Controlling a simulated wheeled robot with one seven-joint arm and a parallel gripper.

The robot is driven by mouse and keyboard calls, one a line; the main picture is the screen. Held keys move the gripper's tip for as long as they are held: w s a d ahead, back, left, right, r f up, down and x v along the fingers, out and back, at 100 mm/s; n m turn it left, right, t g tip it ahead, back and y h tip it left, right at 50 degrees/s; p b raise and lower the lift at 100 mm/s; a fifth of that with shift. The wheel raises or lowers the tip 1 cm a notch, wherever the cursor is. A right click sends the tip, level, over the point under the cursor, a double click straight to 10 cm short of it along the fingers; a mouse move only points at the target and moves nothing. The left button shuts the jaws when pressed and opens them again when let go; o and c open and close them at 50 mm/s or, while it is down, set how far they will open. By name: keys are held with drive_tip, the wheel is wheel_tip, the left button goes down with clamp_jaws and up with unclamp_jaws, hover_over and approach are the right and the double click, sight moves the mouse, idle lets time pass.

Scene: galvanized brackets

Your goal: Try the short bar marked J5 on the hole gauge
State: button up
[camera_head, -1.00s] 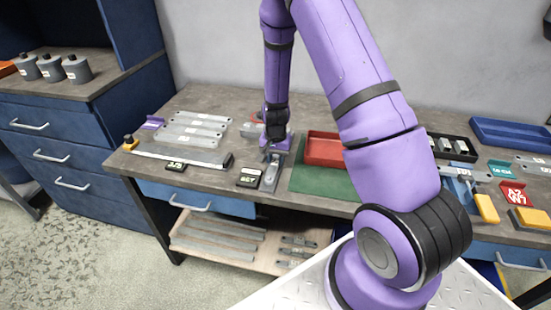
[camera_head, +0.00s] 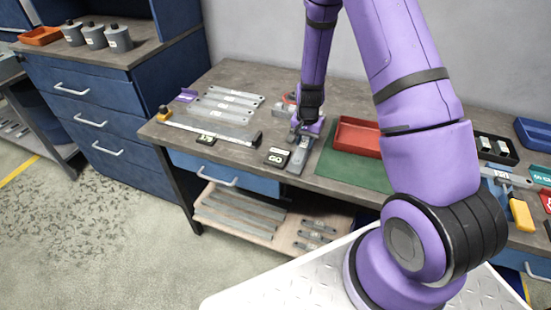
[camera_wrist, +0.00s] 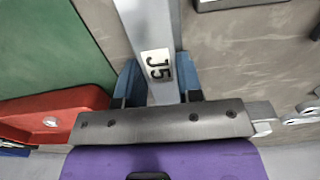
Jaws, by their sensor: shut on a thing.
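The short grey bar marked J5 (camera_wrist: 150,25) runs up from between my fingers in the wrist view, its white label facing the camera. My gripper (camera_wrist: 158,88) is shut on it, with a blue pad on each side. In the head view my gripper (camera_head: 300,131) is low over the bench, and the bar (camera_head: 299,158) points toward the front edge. A dark block labelled GO (camera_head: 277,158) lies just left of the bar; I cannot tell if it is part of the hole gauge. The bar's far end is out of the wrist view.
The green mat (camera_head: 345,169) and red tray (camera_head: 357,138) lie right of my gripper. Several labelled grey bars (camera_head: 228,103) lie at the left, behind a long strip (camera_head: 212,130). A small black labelled block (camera_head: 206,141) is near the front edge. My arm hides part of the bench.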

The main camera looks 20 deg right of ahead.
drive_tip(key=o, duration=1.1)
wheel_tip(320, 180, up, 11)
drive_tip(key=shift+f, duration=0.1)
